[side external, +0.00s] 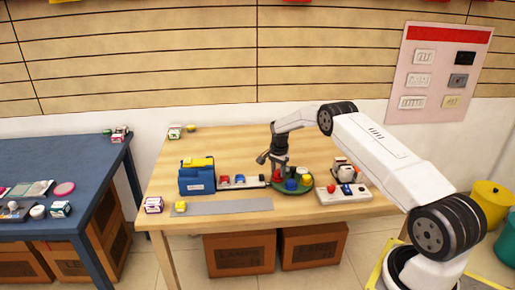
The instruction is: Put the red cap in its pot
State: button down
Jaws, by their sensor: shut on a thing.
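My gripper (283,172) points down over the left part of a round green tray (279,190). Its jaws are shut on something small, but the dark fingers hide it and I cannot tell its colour. On the tray, a blue piece (291,185) stands in front, a red piece (306,180) is at the right and a yellow piece (303,171) is behind. These are too small to tell caps from pots. Left of the tray, a dark and white strip (252,182) bears a red piece (225,179) and a blue piece (239,178).
A white block (325,197) with red and blue parts stands right of the tray, with a white device (344,169) behind. A blue box (196,181) with a yellow top stands left. A grey strip (225,207) lies in front.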

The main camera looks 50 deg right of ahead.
jog(key=shift+f, duration=0.15)
dwell(0.4)
jog(key=shift+c, duration=0.9)
grip_release()
jog(key=shift+o, duration=0.3)
jog(key=shift+o, duration=0.6)
jog(key=shift+r, duration=3.75)
